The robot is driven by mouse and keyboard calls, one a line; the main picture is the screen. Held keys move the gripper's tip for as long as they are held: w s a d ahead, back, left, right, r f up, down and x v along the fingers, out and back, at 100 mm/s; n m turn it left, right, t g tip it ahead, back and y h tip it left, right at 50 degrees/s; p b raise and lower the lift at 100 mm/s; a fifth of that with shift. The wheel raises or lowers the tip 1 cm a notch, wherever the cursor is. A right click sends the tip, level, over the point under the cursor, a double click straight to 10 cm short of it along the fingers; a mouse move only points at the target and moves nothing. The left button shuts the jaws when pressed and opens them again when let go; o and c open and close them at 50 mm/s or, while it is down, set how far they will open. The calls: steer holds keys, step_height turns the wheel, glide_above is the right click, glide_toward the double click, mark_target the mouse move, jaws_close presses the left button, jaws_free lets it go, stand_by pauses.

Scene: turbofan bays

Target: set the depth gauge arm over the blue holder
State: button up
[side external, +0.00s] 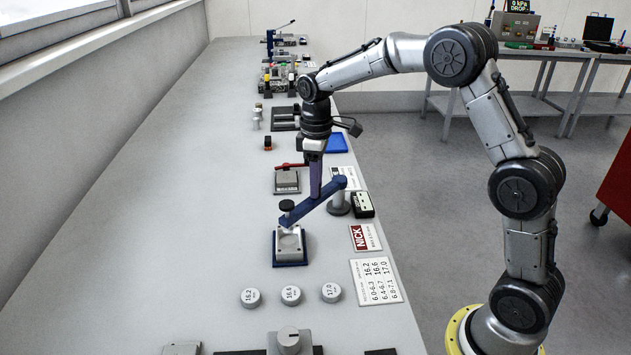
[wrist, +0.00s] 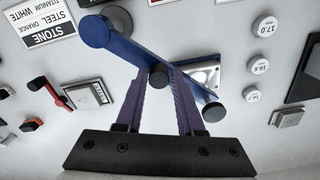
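The depth gauge arm (side external: 318,207) is a dark blue bar on a grey post (side external: 339,206); it slants down-left to a black-topped gauge end (side external: 287,205). That end hangs above the pale block (side external: 290,242) on the blue holder (side external: 290,264). In the wrist view the arm (wrist: 135,58) runs from its round pivot end to the dark gauge end (wrist: 214,112), which overlaps the holder's white plate (wrist: 203,78). My gripper (side external: 317,196) points down at mid-arm. The exact contact is partly hidden.
Three round weights (side external: 290,295) lie in front of the holder. A number card (side external: 376,282), a NICK card (side external: 364,237) and a small black box (side external: 363,205) lie to the right. A grey block with a red lever (side external: 287,181) stands behind. The bench's left side is clear.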

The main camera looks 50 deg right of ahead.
steer(key=o, duration=0.3)
steer(key=shift+r, duration=6.9)
